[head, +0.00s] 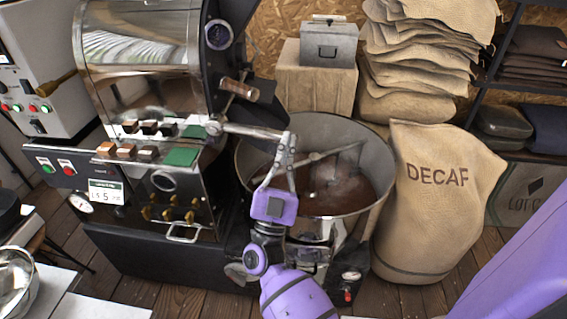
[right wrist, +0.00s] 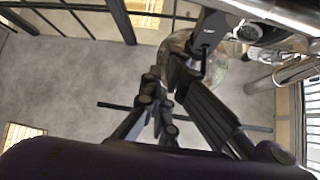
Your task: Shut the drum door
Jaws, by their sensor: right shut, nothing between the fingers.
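The roaster (head: 140,65) stands at the left with its shiny drum housing. A dark flap with a wooden handle (head: 240,89) juts out from its front over the cooling bin; it looks like the drum door (head: 258,108), standing open. My right gripper (head: 288,140) is shut and empty, below and to the right of the flap. A grey metal bar (head: 243,131) runs from the roaster front to near its fingertips; I cannot tell whether they touch. In the right wrist view the dark fingers (right wrist: 172,72) point up beside a black part. My left gripper is out of view.
The round cooling bin (head: 378,205) with brown beans and a stirring arm lies under my right gripper. A DECAF sack (head: 435,205) leans to its right. Stacked sacks (head: 415,60) and a grey box (head: 330,43) stand behind. A steel bowl (head: 15,285) is at lower left.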

